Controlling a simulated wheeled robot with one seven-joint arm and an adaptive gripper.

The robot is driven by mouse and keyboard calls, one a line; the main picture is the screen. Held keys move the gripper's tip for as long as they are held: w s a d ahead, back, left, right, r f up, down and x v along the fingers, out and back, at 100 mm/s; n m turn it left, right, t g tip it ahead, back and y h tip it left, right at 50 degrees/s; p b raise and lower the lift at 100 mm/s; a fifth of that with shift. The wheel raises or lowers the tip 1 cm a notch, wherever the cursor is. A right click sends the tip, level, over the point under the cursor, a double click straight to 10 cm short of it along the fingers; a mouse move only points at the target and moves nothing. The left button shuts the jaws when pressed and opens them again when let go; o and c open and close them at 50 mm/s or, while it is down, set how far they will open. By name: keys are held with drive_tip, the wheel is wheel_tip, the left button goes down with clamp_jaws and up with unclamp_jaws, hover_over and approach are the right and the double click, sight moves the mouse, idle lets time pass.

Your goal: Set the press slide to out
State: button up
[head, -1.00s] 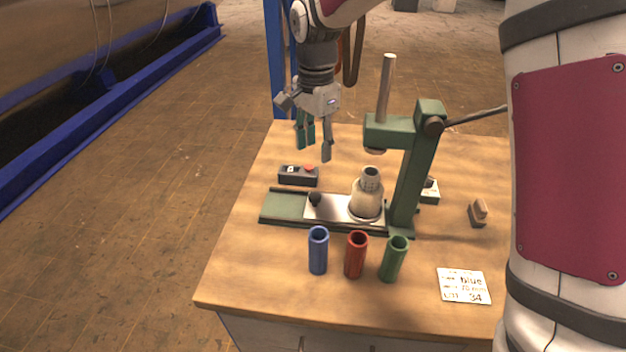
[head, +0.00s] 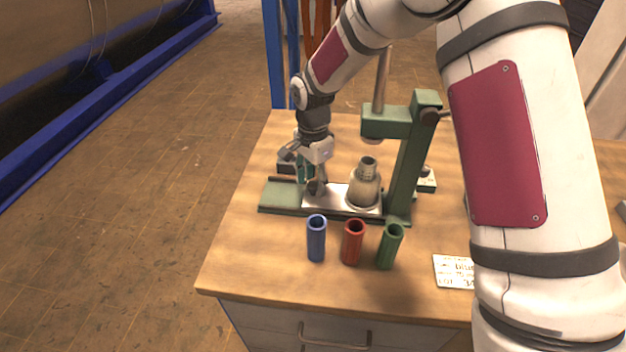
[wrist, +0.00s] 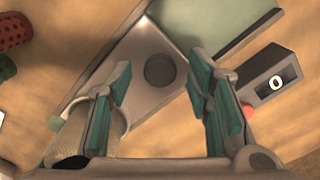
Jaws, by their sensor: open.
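The press slide is a silver plate (head: 335,198) on the green press base (head: 282,195). A pale housing (head: 364,188) stands on its right part, roughly below the press ram (head: 373,139). The base left of the plate is bare. My gripper (head: 312,185) is low over the plate's left part, where the slide's black knob is; the fingers partly hide that spot. In the wrist view the plate (wrist: 128,55) carries the round dark knob (wrist: 160,70), seen between and a little beyond my open, empty fingers. Contact with the knob cannot be told. The housing (wrist: 75,135) is by the left finger.
Blue (head: 316,240), red (head: 352,243) and green (head: 389,247) tubes stand in front of the press. A control box (wrist: 268,80) with a red button is close by my right finger. The press column (head: 410,160) rises at right. A label card (head: 452,272) lies front right.

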drive_tip(key=shift+f, duration=0.15)
drive_tip(key=shift+c, duration=0.6)
clamp_jaws()
drive_tip(key=shift+a, duration=0.1)
drive_tip(key=a+b, duration=0.1)
drive_tip(key=a, duration=0.2)
drive_tip(key=w+a+b, duration=0.1)
drive_tip(key=a, duration=0.2)
drive_tip(key=w+a+b, duration=0.1)
drive_tip(key=a, duration=0.2)
drive_tip(key=shift+w+a+b, duration=0.1)
drive_tip(key=shift+a+b, duration=0.3)
drive_tip(key=shift+w+a, duration=0.1)
drive_tip(key=shift+a, duration=0.6)
drive_tip(key=shift+o, duration=0.6)
unclamp_jaws()
